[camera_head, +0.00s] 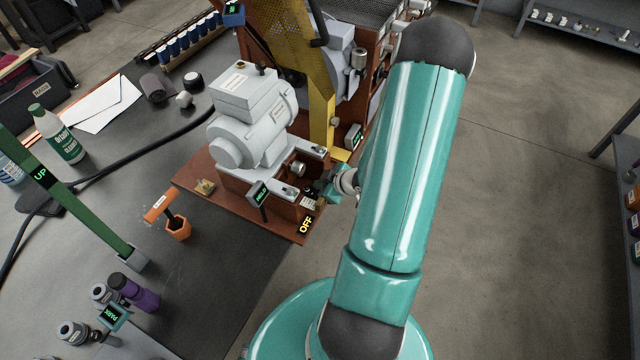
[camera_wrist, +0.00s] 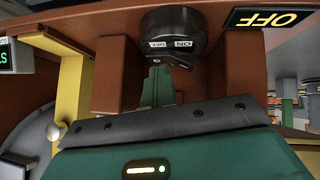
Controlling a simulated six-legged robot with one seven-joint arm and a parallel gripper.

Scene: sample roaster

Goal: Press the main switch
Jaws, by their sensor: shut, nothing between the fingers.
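The main switch (camera_wrist: 172,28) is a round black part with a small white label reading ON, upside down in the wrist view. It sits on the reddish-brown machine base, with a black OFF sign (camera_wrist: 268,18) in yellow letters beside it. My gripper (camera_wrist: 158,72) is shut and empty, its fingertips just below the switch in the wrist view. I cannot tell whether they touch it. In the head view my gripper (camera_head: 320,187) is at the right front corner of the machine base, near the OFF sign (camera_head: 306,225), and partly hides that area.
The machine base (camera_head: 205,182) carries a grey motor (camera_head: 252,115) and a yellow upright (camera_head: 320,105). An orange-handled tool in an orange holder (camera_head: 178,229) and a green bar (camera_head: 70,190) stand on the dark bench to the left. Open floor lies right of my arm.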

